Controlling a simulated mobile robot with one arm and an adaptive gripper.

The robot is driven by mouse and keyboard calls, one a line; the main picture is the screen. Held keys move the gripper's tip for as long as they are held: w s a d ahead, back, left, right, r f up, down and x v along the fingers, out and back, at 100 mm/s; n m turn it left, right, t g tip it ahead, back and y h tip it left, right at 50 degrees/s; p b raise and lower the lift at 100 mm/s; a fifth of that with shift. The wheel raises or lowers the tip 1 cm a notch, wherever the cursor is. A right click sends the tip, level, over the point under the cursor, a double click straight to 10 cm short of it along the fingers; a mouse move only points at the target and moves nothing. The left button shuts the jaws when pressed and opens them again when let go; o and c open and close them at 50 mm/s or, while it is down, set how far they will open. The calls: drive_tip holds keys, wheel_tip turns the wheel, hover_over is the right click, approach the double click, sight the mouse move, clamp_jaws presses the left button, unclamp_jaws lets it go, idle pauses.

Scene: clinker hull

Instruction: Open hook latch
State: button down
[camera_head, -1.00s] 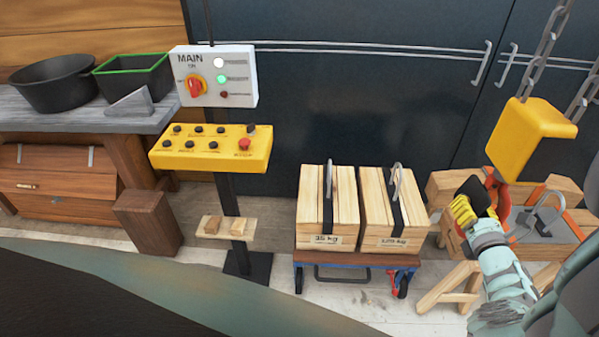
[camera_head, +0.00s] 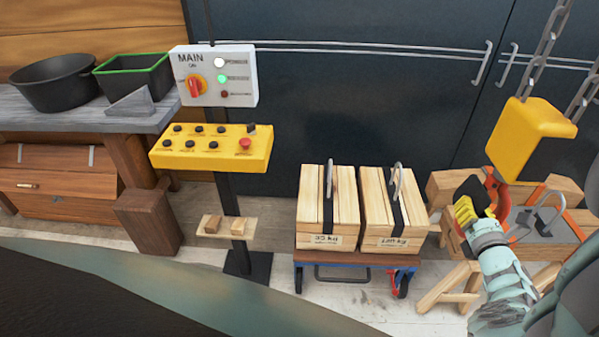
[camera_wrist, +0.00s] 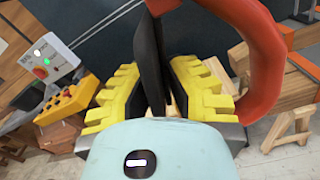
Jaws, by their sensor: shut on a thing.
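The crane hook (camera_head: 503,205) is orange-red and hangs under the yellow hook block (camera_head: 530,140) at the right of the head view. It curves along the right side of the wrist view (camera_wrist: 268,65). The hook latch is a dark flat plate (camera_head: 470,187) beside the hook's opening. In the wrist view the latch (camera_wrist: 152,55) stands between my yellow-padded fingers. My gripper (camera_head: 468,211) is shut on the latch; in the wrist view its fingers (camera_wrist: 160,92) flank the plate from both sides. The latch's lower end is partly hidden by the fingers.
Two wooden crates (camera_head: 328,205) with metal handles stand on a blue-framed cart (camera_head: 350,258) left of my gripper. A weight with a grey shackle (camera_head: 540,218) sits below the hook. The yellow control panel (camera_head: 210,150) stands farther left. Chains (camera_head: 545,50) rise above the hook block.

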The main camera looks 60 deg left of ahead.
drive_tip(key=shift+s+a+r, duration=0.1)
drive_tip(key=shift+r, duration=0.05)
drive_tip(key=shift+s+a+r+m+p, duration=0.2)
drive_tip(key=shift+s+r+m+p, duration=0.15)
drive_tip(key=shift+m+p, duration=0.55)
wheel_tip(320, 180, up, 8)
drive_tip(key=s+a+m+p, duration=0.1)
drive_tip(key=m+p, duration=0.5)
drive_tip(key=m, duration=1)
drive_tip(key=shift+s+a+r, duration=0.2)
drive_tip(key=shift+s+r, duration=0.05)
drive_tip(key=shift+s, duration=0.1)
drive_tip(key=shift+m, duration=0.3)
drive_tip(key=c, duration=1.1)
unclamp_jaws()
